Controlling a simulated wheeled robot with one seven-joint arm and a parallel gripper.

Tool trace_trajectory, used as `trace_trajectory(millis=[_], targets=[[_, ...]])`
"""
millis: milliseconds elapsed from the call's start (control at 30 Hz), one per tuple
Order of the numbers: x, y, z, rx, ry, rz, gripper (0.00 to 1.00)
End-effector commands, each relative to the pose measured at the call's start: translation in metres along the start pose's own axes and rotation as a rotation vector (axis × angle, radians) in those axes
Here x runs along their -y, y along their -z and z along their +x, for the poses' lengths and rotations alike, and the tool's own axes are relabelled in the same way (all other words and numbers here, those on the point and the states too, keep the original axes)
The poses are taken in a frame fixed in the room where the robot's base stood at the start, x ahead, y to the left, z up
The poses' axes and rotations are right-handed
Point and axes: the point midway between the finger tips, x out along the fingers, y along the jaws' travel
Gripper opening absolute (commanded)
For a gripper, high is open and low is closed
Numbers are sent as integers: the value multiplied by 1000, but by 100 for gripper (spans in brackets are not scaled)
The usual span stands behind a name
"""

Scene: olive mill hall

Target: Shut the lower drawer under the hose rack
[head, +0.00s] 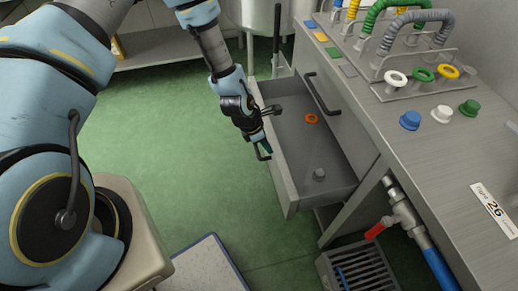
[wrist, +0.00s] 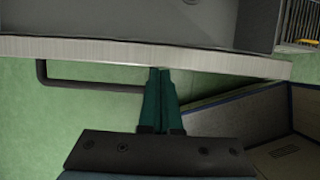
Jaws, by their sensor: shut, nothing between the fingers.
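The lower drawer (head: 291,190) under the hose rack (head: 412,70) stands pulled well out, its grey tray open to view. An orange ring (head: 311,118) and a small grey knob-like piece (head: 319,174) lie inside. My gripper (head: 265,146) is outside the drawer front, its dark green fingers closed together and empty. In the wrist view the fingertips (wrist: 160,72) are at the drawer's front panel (wrist: 225,62), beside the dark bar handle (wrist: 88,85). I cannot tell whether they touch it. The drawer above, with a dark handle (head: 321,95), is shut.
The bench top (head: 420,150) carries coloured caps and hoses. Below it are a pipe with a red valve handle (head: 376,230) and a grey grated crate (head: 358,270). A pale mat or tray with a blue edge (head: 205,268) lies near my base. Green floor left of the drawer is clear.

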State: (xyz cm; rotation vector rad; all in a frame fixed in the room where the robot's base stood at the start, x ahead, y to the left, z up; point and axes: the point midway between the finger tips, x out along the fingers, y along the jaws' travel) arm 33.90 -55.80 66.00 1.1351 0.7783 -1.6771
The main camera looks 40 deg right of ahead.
Motion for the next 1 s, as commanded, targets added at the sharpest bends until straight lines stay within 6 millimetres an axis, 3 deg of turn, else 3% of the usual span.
trace_trajectory(millis=[300,600,800,1000], targets=[[1,-76,32,5,-2,7,0],[0,-134,54,4,-3,6,0],[0,-156,62,3,-2,4,0],[0,-164,65,2,-1,3,0]])
